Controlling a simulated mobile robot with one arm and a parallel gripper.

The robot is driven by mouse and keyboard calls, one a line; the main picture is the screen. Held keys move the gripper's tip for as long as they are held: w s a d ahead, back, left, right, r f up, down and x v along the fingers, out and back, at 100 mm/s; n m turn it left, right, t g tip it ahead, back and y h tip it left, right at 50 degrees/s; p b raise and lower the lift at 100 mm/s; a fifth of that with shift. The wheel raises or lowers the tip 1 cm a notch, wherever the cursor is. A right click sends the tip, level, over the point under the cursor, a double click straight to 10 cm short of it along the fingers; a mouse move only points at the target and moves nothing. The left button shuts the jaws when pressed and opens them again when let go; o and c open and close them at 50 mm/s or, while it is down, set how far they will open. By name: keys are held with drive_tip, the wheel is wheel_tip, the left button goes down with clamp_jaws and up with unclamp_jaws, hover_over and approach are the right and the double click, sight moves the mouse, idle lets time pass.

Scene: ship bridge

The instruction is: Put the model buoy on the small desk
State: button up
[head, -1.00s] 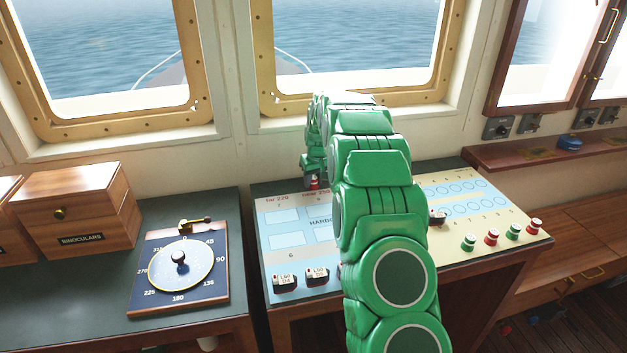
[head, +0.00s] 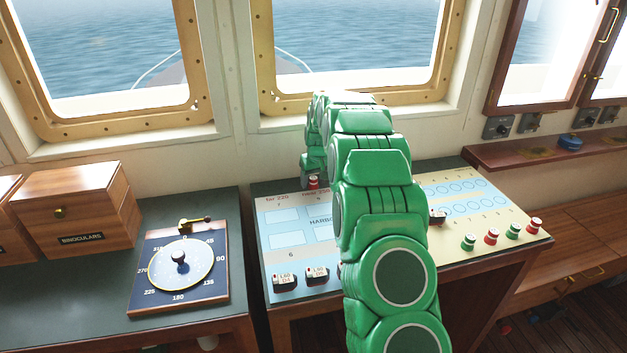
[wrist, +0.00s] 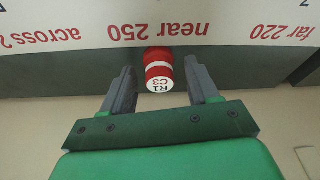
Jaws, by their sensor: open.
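A red and white model buoy (wrist: 158,70), marked "R1 C3" on its white end, sits between the tips of my open gripper (wrist: 160,85) in the wrist view. Gaps show on both sides of it, so the fingers do not press on it. In the head view this red buoy (head: 313,182) shows at the far edge of the printed board, just under my gripper (head: 312,165). My green arm hides the middle of the board. No surface is labelled as the small desk; a low wooden surface (head: 590,215) is at the right.
Red and green buoys, one red buoy (head: 491,236) among them, stand on the board's right part. Dark ship models (head: 285,280) stand at its front left. A dial plate (head: 180,268) and binoculars box (head: 75,210) occupy the left counter (head: 60,305). A shelf (head: 540,158) runs along the right wall.

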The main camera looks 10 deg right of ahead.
drive_tip(key=a+v, duration=0.1)
drive_tip(key=v, duration=1.1)
drive_tip(key=s+a+r+g, duration=0.1)
drive_tip(key=s+r, duration=0.2)
drive_tip(key=s, duration=0.3)
drive_tip(key=s+a+r, duration=0.2)
drive_tip(key=s, duration=0.4)
drive_tip(key=s+a+m+g, duration=0.1)
drive_tip(key=s+g, duration=0.1)
drive_tip(key=s, duration=2.2)
drive_tip(key=s+a+m+g, duration=0.1)
drive_tip(key=s+a, duration=0.1)
drive_tip(key=s, duration=2.2)
drive_tip(key=shift+s+a+f+g+h, duration=0.2)
drive_tip(key=shift+a+f+g+h, duration=0.1)
drive_tip(key=shift+f+g, duration=0.1)
